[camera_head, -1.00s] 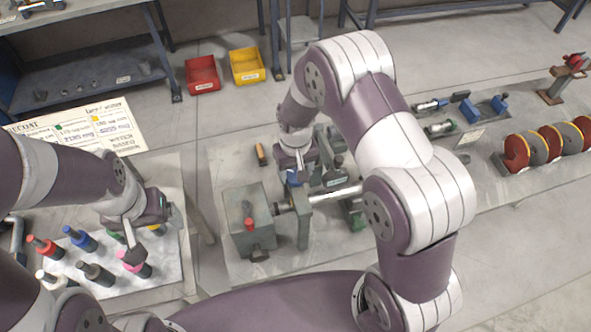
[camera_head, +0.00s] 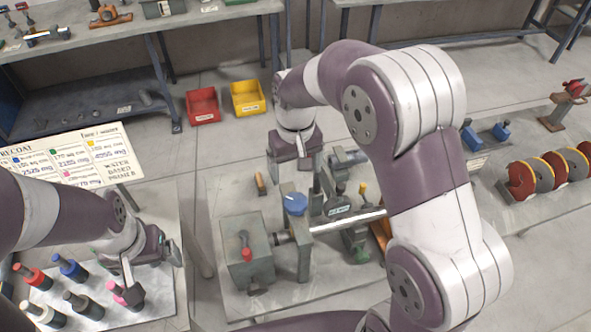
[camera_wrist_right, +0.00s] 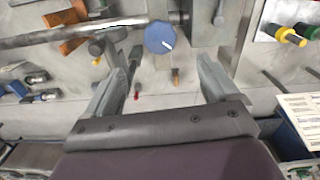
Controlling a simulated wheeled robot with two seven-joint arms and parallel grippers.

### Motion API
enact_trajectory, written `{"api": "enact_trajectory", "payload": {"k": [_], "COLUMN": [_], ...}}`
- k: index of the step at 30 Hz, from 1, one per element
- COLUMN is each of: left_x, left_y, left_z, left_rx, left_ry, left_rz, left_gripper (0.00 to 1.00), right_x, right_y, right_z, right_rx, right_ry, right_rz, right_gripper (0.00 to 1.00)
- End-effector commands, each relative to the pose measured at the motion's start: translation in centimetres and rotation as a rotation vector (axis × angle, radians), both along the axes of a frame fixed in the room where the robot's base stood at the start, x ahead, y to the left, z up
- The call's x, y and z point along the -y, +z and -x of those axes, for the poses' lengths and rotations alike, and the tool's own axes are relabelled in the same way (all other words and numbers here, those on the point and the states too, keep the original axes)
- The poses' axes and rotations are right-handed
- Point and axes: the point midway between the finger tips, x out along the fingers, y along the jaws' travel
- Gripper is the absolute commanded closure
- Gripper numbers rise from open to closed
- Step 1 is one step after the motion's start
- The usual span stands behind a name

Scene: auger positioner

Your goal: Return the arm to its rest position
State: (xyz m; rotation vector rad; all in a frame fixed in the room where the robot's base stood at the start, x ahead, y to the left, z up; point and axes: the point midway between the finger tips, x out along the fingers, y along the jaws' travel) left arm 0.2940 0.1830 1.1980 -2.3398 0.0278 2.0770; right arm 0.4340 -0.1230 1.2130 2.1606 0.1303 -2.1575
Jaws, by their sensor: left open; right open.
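My right arm (camera_head: 425,190) is raised and bent over the bench. Its open, empty right gripper (camera_head: 300,150) is above the far side of the positioner, and its two spread fingers show in the right wrist view (camera_wrist_right: 172,85). The positioner has a grey box (camera_head: 247,252) with a red-tipped lever, a blue dial knob (camera_head: 295,203) and a shiny rod (camera_head: 345,221). The gripper is apart from the knob, which also shows in the wrist view (camera_wrist_right: 160,37). My left gripper (camera_head: 128,275) is open above the bottle tray, beside a pink-topped bottle (camera_head: 127,294).
A tray (camera_head: 150,312) holds several coloured bottles on the left, with a written board (camera_head: 70,155) behind it. Red (camera_head: 202,106) and yellow (camera_head: 246,98) bins stand on the floor at the back. Red and grey discs (camera_head: 531,172) stand at the right. The bench (camera_head: 230,195) is clear near the bins.

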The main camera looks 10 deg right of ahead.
Motion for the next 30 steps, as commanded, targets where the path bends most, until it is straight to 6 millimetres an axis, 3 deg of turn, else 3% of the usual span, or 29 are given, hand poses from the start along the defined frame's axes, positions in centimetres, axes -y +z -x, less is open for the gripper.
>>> {"api": "enact_trajectory", "payload": {"k": [5,19,22,27,30], "left_x": [0.0,0.0,0.0,0.0,0.0], "left_y": [-0.2,-0.2,-1.0,-5.8,-8.2], "left_z": [0.0,0.0,0.0,0.0,0.0], "left_rx": [0.0,0.0,0.001,0.0,0.0], "left_ry": [0.0,0.0,0.0,0.0,0.0], "left_rz": [0.0,0.0,0.0,0.0,0.0], "left_gripper": [0.12,0.12,0.12,0.12,0.12], "right_x": [0.0,-0.1,0.6,3.6,5.0], "right_y": [0.9,0.5,-2.0,-7.8,-10.2], "right_z": [0.0,-0.4,2.1,9.2,12.9], "right_rx": [0.0,0.031,0.047,0.096,0.106], "right_ry": [0.0,0.008,0.018,-0.024,-0.06], "right_rz": [0.0,-0.006,-0.009,-0.013,-0.012], "right_gripper": [0.12,0.12,0.12,0.12,0.12]}}
